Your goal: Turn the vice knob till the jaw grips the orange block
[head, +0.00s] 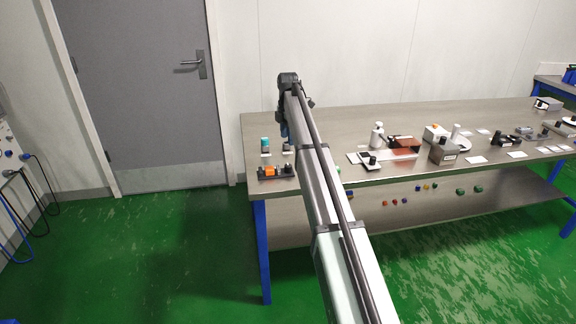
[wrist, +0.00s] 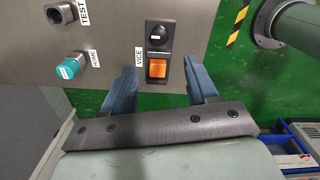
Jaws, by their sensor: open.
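The vice (head: 282,175) is a small black unit near the front left corner of the steel table. It also shows in the wrist view, beside a VICE label, with a round black knob (wrist: 160,33) bearing a white tag. The orange block (head: 270,171) sits in the vice, and the wrist view shows it below the knob (wrist: 157,69). Whether the jaw touches the block is not clear. My gripper (wrist: 160,68) is open, its two blue fingers apart on either side of the block in that picture. In the head view my gripper (head: 284,131) hangs above the table behind the vice.
A teal knob (wrist: 72,66) labelled HOME and a dark TEST piece (wrist: 61,14) are left of the vice in the wrist view. The table's front edge is close to the vice. Several other devices and cards stand further right on the table (head: 340,123).

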